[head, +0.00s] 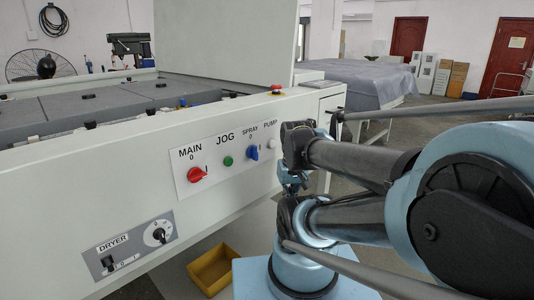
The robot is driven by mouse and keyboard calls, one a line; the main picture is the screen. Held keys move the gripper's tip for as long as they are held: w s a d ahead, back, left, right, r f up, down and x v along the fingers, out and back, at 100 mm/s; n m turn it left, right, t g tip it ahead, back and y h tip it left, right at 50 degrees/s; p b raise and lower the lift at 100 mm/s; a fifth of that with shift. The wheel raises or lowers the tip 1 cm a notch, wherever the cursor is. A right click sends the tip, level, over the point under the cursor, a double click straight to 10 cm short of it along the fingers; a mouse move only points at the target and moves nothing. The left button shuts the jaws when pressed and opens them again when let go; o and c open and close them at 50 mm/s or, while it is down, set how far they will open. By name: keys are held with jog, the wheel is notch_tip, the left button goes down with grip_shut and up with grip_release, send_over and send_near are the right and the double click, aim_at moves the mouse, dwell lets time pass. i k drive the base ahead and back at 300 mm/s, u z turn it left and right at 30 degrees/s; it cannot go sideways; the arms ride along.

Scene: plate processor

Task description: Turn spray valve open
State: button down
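The only thing marked SPRAY is a small blue knob (252,153) on the white label panel (226,158) of the machine's front. A "0" is printed above it, and the knob looks roughly upright. No separate spray valve can be made out. My gripper (292,186) is at the end of my arm, to the right of and a little below the blue knob, apart from it in the picture. My arm links partly hide it. Its fingers are too small and dark to show whether they are open or shut.
On the same panel are a red MAIN knob (197,174), a green JOG button (228,161) and a white PUMP button (272,144). A DRYER panel (130,246) sits lower left. A yellow bin (213,270) stands on the floor below. A covered table (370,82) stands behind.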

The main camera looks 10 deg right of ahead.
aim_at(252, 152)
jog(key=z, duration=0.05)
jog(key=k, duration=0.9)
jog(key=u, duration=0.25)
jog(key=i, duration=0.5)
jog(key=z, duration=0.7)
jog(key=k, duration=0.6)
jog(key=z, duration=0.5)
